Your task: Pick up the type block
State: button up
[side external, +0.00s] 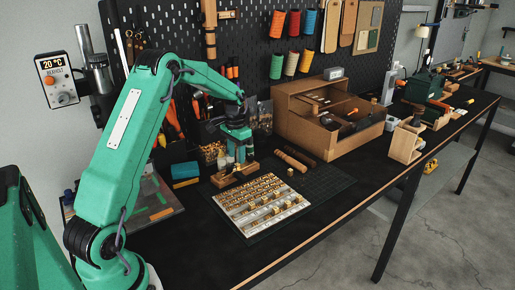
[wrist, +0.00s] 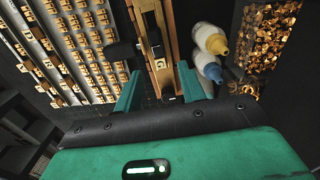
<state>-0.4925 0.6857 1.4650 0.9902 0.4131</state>
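Several small tan, lettered type blocks stand in rows on a pale tray (side external: 258,222), which also shows at the left of the wrist view (wrist: 40,48). A single small block (side external: 290,172) sits apart on the dark mat, right of the tray's far end. My gripper (wrist: 160,90) is open, with its two green fingers apart and nothing seen held. In the side view my gripper (side external: 240,161) points down over a wood-and-brass holder (side external: 226,180). The holder (wrist: 148,40) carries a pale lettered piece (wrist: 160,63) between and beyond my fingers. Fingertip contact cannot be told.
A jar of brass bits (wrist: 266,38) and two capped bottles (wrist: 210,40) stand right of the holder. A wooden handle (side external: 292,161) lies behind the single block. A cardboard-coloured box (side external: 325,120) stands at the back. The dark mat (side external: 325,185) is mostly clear at right.

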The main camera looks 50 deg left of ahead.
aim_at(237, 164)
jog(key=shift+f, duration=1.75)
grip_shut()
